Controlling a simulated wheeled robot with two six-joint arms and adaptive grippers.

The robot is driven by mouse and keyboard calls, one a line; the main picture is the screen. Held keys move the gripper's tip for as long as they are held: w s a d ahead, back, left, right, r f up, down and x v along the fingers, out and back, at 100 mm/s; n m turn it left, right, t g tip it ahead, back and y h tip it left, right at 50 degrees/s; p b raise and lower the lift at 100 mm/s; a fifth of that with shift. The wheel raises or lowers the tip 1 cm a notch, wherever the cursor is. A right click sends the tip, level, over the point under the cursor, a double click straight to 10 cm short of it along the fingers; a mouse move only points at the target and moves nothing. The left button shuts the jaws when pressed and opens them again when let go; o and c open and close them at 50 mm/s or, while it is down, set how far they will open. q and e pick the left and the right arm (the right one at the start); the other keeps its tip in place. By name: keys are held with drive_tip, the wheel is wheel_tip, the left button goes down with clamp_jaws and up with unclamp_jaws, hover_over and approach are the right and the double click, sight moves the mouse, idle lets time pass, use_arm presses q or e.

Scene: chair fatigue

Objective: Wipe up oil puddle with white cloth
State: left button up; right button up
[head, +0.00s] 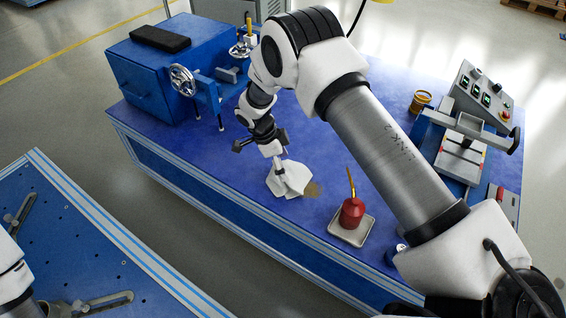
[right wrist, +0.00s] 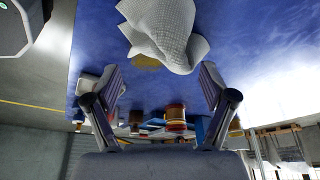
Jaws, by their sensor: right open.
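The white cloth (head: 288,181) lies crumpled on the blue workbench, with a raised peak under my right gripper. It also shows at the top of the right wrist view (right wrist: 167,35), beyond the fingertips. The brown-yellow oil puddle (head: 312,189) is right beside the cloth, and the cloth may cover part of it. A part of the puddle shows behind the cloth in the right wrist view (right wrist: 147,63). My right gripper (head: 268,150) is open just above the cloth, its fingers spread (right wrist: 162,78) with no cloth gripped. My left gripper is out of view.
A red oil can (head: 352,213) stands in a pale tray (head: 351,232) to the right of the puddle. A blue machine with a handwheel (head: 183,80) is at the back left. A control box (head: 481,92) is at the right. A second blue table (head: 75,240) is at the left.

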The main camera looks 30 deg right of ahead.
clamp_jaws()
idle(1.4)
